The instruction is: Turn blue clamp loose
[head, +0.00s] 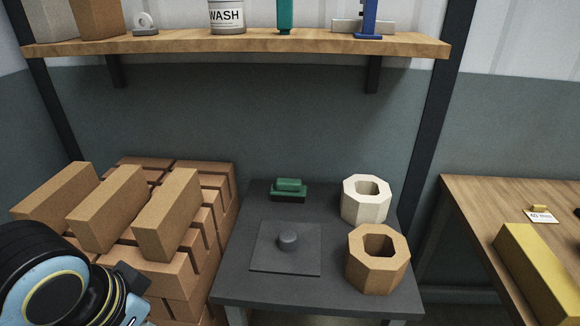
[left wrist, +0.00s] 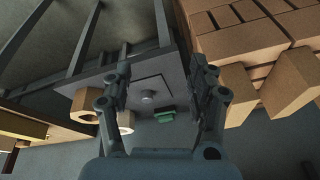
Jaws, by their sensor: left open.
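The blue clamp (head: 369,17) stands upright on the wooden shelf at the top right of the head view, at a pale grey block (head: 345,27). Its upper end is cut off by the picture edge. The clamp does not show in the left wrist view. My left gripper (left wrist: 158,70) is open and empty in the left wrist view, with the dark table beyond its fingers. In the head view my left arm is at the lower left, far below and left of the clamp. My right gripper is in neither view.
The shelf (head: 260,47) also holds a WASH tub (head: 227,17), a green bottle (head: 285,16) and a tape dispenser (head: 145,24). Below are stacked bricks (head: 170,215), a dark table (head: 330,297) with two octagonal blocks (head: 378,270), and a wooden bench (head: 480,200). The wall below the shelf is clear.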

